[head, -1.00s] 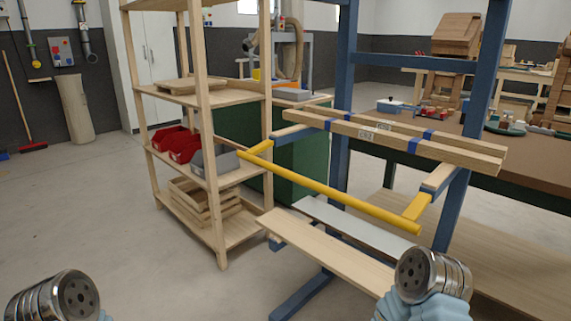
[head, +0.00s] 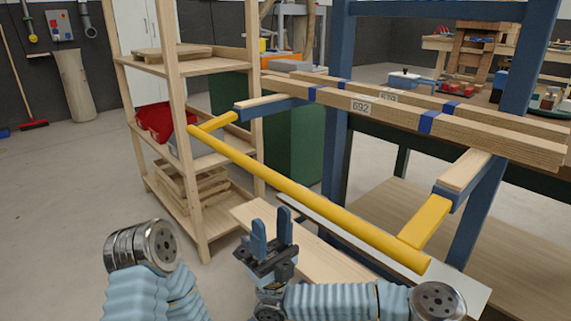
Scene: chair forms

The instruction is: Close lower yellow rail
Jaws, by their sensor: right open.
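The yellow rail (head: 305,197) is a long round bar with a short yellow arm at each end. Its left arm (head: 218,121) and right arm (head: 424,222) join the blue frame's wood-topped brackets, so the bar stands out in front of the frame, sloping down to the right in the head view. My right gripper (head: 271,230) is in front of the bar and below its middle, fingers pointing up, open and empty, apart from the bar in the picture. My left arm shows at the bottom left; its gripper is not in view.
Wooden beams (head: 400,112) lie across the blue frame (head: 335,150) above the rail. Light boards (head: 310,250) sit low behind my right gripper. A wooden shelf unit (head: 187,160) with red bins (head: 157,120) stands at the left.

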